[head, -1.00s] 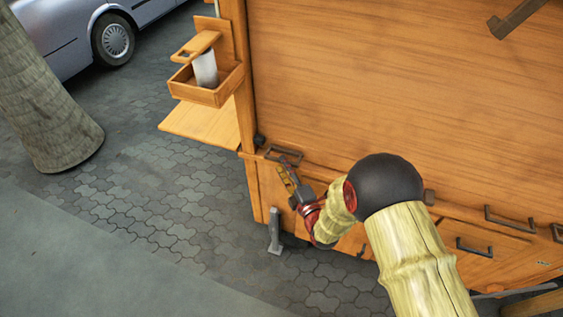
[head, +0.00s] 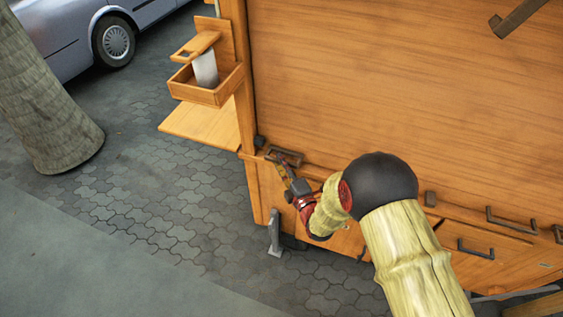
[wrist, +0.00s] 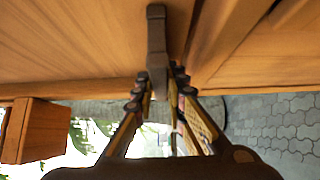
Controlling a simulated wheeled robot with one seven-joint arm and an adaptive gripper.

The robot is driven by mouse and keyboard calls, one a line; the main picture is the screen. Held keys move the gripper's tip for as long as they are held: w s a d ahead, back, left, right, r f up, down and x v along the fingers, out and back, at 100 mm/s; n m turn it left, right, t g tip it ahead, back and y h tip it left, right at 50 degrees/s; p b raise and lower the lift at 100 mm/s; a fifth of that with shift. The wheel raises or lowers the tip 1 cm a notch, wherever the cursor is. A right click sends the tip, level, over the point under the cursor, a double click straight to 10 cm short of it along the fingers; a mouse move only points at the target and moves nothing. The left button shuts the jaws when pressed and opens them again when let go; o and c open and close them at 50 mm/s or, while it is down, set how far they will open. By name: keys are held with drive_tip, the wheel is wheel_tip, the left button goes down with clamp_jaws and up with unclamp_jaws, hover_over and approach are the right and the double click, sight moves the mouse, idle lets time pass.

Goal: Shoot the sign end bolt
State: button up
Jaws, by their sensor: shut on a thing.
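The sign end bolt appears to be the dark metal bar-shaped handle (head: 292,155) low on the left end of the wooden stall front. In the wrist view, a dark metal bar (wrist: 157,45) runs straight ahead along the wood, and its near end is between my fingertips. My gripper (head: 285,170) is at this handle in the head view, and it also shows in the wrist view (wrist: 161,85), shut on the bar. The gripper partly hides the handle's lower edge. I cannot tell how far the bolt has slid.
A small dark block (head: 260,142) sits left of the handle. More dark handles (head: 510,220) line the drawers on the right. Paving, a tree trunk (head: 45,110) and a car (head: 75,30) lie beyond.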

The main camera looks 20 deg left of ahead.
sight(268, 160)
clamp_jaws()
idle(0.3)
drive_tip(key=a+b, duration=0.2)
drive_tip(key=a, duration=0.2)
drive_tip(key=shift+w+a+f+b, duration=0.15)
drive_tip(key=shift+a+b, duration=0.05)
drive_tip(key=shift+b, duration=0.15)
drive_tip(key=shift+a, duration=0.35)
drive_tip(key=shift+r, duration=0.2)
drive_tip(key=shift+o, duration=2)
unclamp_jaws()
drive_tip(key=shift+w+a, duration=0.1)
drive_tip(key=shift+a, duration=0.1)
drive_tip(key=shift+o, duration=1.3)
drive_tip(key=shift+d, duration=0.1)
